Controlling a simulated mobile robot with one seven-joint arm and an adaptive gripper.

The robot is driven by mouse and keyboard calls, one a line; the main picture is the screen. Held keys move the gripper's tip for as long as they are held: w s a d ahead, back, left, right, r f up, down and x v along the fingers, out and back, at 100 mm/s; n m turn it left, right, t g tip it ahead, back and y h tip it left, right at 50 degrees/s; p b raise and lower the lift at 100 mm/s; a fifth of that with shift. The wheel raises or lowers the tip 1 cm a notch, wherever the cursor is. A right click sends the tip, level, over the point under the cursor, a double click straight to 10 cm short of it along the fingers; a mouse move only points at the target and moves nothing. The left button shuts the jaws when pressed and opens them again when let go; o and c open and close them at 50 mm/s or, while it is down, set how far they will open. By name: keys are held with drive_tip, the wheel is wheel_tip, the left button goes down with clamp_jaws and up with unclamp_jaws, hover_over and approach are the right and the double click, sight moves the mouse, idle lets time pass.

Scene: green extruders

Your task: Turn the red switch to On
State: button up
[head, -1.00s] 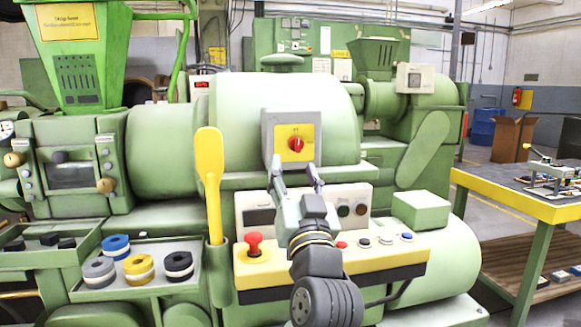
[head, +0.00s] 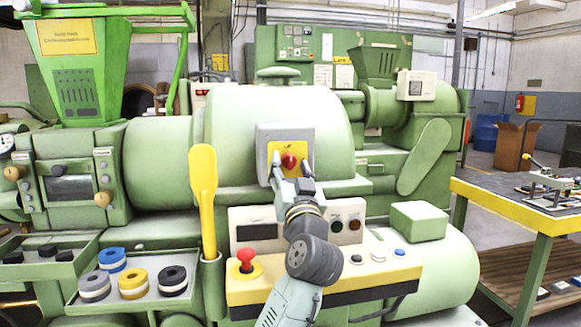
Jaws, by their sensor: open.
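The red switch (head: 289,161) is a rotary knob on a yellow plate (head: 281,150) in a grey box on the front of the green extruder (head: 230,125). The knob looks turned off level, tilted compared with its earlier pose; its labels are too small to read. My gripper (head: 291,165) is open, with its fingers reaching up to the switch, one on each side of the knob. I cannot tell whether the fingers touch it. My gripper hides the lower part of the box.
Below is a yellow control panel (head: 240,290) with a red mushroom button (head: 246,259) and several small buttons. A yellow paddle (head: 204,190) stands left of the switch. A tray (head: 150,300) holds several tape rolls. A yellow-edged table (head: 505,205) stands at right.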

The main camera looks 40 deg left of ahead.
clamp_jaws()
idle(0.6)
drive_tip(key=shift+m, duration=0.3)
drive_tip(key=m+h, duration=0.1)
drive_tip(key=m, duration=0.1)
drive_tip(key=m+t+h, duration=0.1)
drive_tip(key=m, duration=0.1)
drive_tip(key=m+t+h+p, duration=0.1)
drive_tip(key=m, duration=0.2)
drive_tip(key=shift+s+a+r, duration=0.1)
drive_tip(key=shift+s+a, duration=0.1)
drive_tip(key=shift+s, duration=0.05)
drive_tip(key=m+h, duration=0.1)
drive_tip(key=m, duration=0.1)
drive_tip(key=m+h, duration=0.1)
drive_tip(key=m, duration=0.2)
drive_tip(key=shift+s+a+r+t+h, duration=0.1)
drive_tip(key=shift+r+t+h, duration=0.05)
drive_tip(key=shift+t+h, duration=0.15)
drive_tip(key=m, duration=0.2)
drive_tip(key=m+h, duration=0.1)
drive_tip(key=m, duration=0.1)
drive_tip(key=m+h+p, duration=0.1)
drive_tip(key=m, duration=0.1)
drive_tip(key=shift+r+g, duration=0.25)
drive_tip(key=shift+g, duration=0.15)
drive_tip(key=shift+r+m+g+h+p, duration=0.1)
drive_tip(key=shift+m+g+h+p, duration=0.4)
drive_tip(key=shift+m, duration=1.2)
